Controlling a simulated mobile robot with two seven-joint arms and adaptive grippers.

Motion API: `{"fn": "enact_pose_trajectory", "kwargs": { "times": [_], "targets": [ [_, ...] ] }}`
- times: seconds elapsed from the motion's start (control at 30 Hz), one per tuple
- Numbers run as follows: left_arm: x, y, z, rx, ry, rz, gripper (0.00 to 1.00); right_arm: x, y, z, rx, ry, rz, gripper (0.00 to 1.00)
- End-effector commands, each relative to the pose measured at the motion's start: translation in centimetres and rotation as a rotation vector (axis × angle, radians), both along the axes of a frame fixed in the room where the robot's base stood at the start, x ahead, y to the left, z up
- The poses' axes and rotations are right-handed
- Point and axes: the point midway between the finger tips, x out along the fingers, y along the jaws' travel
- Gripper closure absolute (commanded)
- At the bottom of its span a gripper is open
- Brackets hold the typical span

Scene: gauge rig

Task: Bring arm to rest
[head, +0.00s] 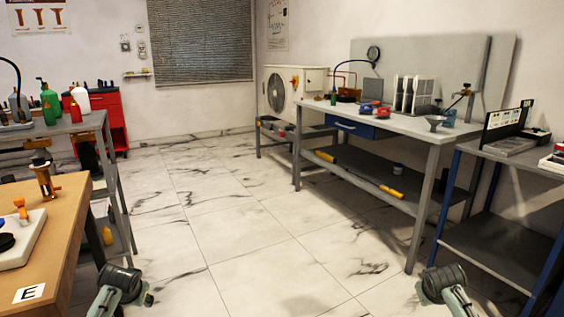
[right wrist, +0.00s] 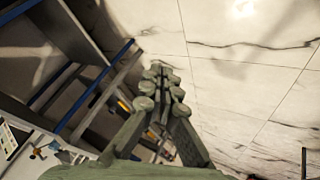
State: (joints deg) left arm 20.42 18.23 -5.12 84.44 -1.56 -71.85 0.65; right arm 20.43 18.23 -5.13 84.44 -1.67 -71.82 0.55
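My right gripper (right wrist: 160,68) shows in the right wrist view. Its two fingers come together at the tips, with nothing between them. It hangs in free air over the marble floor, beside the dark shelves and blue legs of a bench. In the head view only a grey-green joint of my right arm (head: 445,284) shows at the bottom right. A similar joint of my left arm (head: 120,284) shows at the bottom left. My left gripper is out of view, and the right gripper does not show in the head view.
A wooden table (head: 62,205) marked E stands close at the left, with a grey bench (head: 75,124) behind it. A grey workbench (head: 405,124) with a lower shelf and a blue-legged bench (head: 510,150) stand at the right. The marble floor (head: 225,220) between them is clear.

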Motion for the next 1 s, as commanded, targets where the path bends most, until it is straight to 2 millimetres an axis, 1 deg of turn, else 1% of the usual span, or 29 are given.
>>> {"fn": "enact_pose_trajectory", "kwargs": {
  "times": [0.03, 0.07, 0.17, 0.2, 0.27, 0.3, 0.37, 0.4, 0.5, 0.6, 0.67, 1.0],
  "targets": [
    [-2.0, -0.9, -1.9, -0.009, 0.024, -0.012, 0.48, -2.0, 0.9, -2.0, 0.009, 0.024, 0.012, 1.00],
    [-3.1, -1.5, -2.9, -0.015, 0.036, -0.018, 0.48, -3.1, 1.5, -2.9, 0.015, 0.037, 0.018, 1.00],
    [-7.6, -3.4, -6.3, -0.035, 0.081, -0.040, 0.48, -7.6, 3.4, -6.3, 0.037, 0.081, 0.038, 1.00],
    [-9.7, -4.2, -7.7, -0.047, 0.102, -0.048, 0.48, -9.7, 4.2, -7.7, 0.048, 0.101, 0.047, 1.00],
    [-13.4, -5.6, -9.7, -0.066, 0.135, -0.059, 0.48, -13.4, 5.6, -9.7, 0.068, 0.136, 0.057, 1.00],
    [-16.0, -6.5, -10.9, -0.079, 0.158, -0.065, 0.48, -16.0, 6.5, -10.9, 0.082, 0.158, 0.064, 1.00],
    [-19.9, -7.7, -12.3, -0.101, 0.191, -0.073, 0.48, -20.0, 7.8, -12.3, 0.102, 0.192, 0.072, 1.00],
    [-22.4, -8.5, -13.0, -0.114, 0.211, -0.076, 0.48, -22.4, 8.5, -13.1, 0.116, 0.212, 0.076, 1.00],
    [-27.9, -10.0, -14.1, -0.143, 0.256, -0.080, 0.48, -27.9, 10.0, -14.1, 0.144, 0.256, 0.079, 1.00],
    [-31.7, -10.9, -14.5, -0.162, 0.288, -0.079, 0.48, -31.7, 10.9, -14.5, 0.164, 0.288, 0.078, 1.00],
    [-32.9, -11.1, -14.5, -0.168, 0.298, -0.078, 0.48, -32.9, 11.2, -14.6, 0.171, 0.298, 0.077, 1.00],
    [-32.9, -11.1, -14.5, -0.168, 0.298, -0.078, 0.48, -32.9, 11.2, -14.6, 0.171, 0.298, 0.077, 1.00]
  ]
}}
